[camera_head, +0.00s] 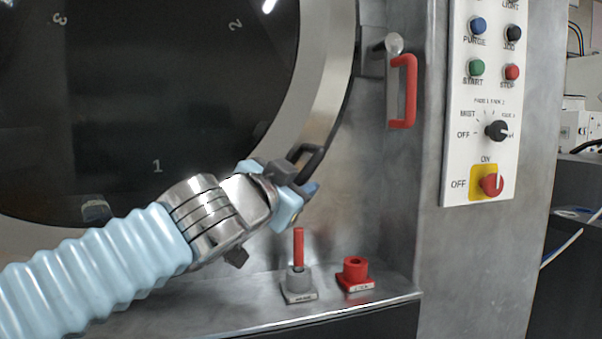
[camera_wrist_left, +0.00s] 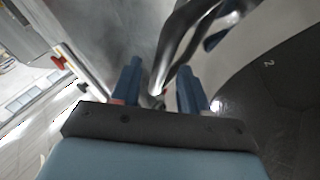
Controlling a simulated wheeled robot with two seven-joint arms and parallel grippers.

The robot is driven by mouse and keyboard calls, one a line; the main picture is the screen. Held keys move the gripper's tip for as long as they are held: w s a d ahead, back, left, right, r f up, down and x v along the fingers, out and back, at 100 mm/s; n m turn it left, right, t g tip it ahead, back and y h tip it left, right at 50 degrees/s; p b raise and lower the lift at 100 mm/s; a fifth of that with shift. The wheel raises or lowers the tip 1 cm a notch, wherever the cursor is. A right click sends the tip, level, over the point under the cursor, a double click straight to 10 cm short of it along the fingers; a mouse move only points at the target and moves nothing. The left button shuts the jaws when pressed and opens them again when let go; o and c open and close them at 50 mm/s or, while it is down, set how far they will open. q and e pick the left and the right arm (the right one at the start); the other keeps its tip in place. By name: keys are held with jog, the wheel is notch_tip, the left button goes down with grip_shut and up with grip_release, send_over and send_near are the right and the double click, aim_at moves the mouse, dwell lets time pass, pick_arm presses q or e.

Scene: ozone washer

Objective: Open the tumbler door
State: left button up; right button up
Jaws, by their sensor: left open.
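The tumbler door (camera_head: 318,75) is a large round steel ring around dark glass and looks closed. A dark looped handle (camera_head: 318,158) sits at the ring's lower right edge. My left gripper (camera_head: 306,190) is at this handle, with its blue fingers partly hidden by the gripper body. In the left wrist view the two blue fingers (camera_wrist_left: 160,88) are apart, and the dark metal handle (camera_wrist_left: 178,45) reaches down toward the gap between them. I cannot tell whether the fingers touch it. My right gripper is not in view.
A red handle (camera_head: 409,92) is on the steel panel right of the door. A control panel (camera_head: 460,150) with buttons and knobs is farther right. Below the gripper, a grey holder with a red rod (camera_head: 298,250) and a red holder (camera_head: 355,275) stand on the steel ledge (camera_head: 390,296).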

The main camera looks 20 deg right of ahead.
pick_arm(q)
jog(key=shift+x, duration=1.25)
grip_shut()
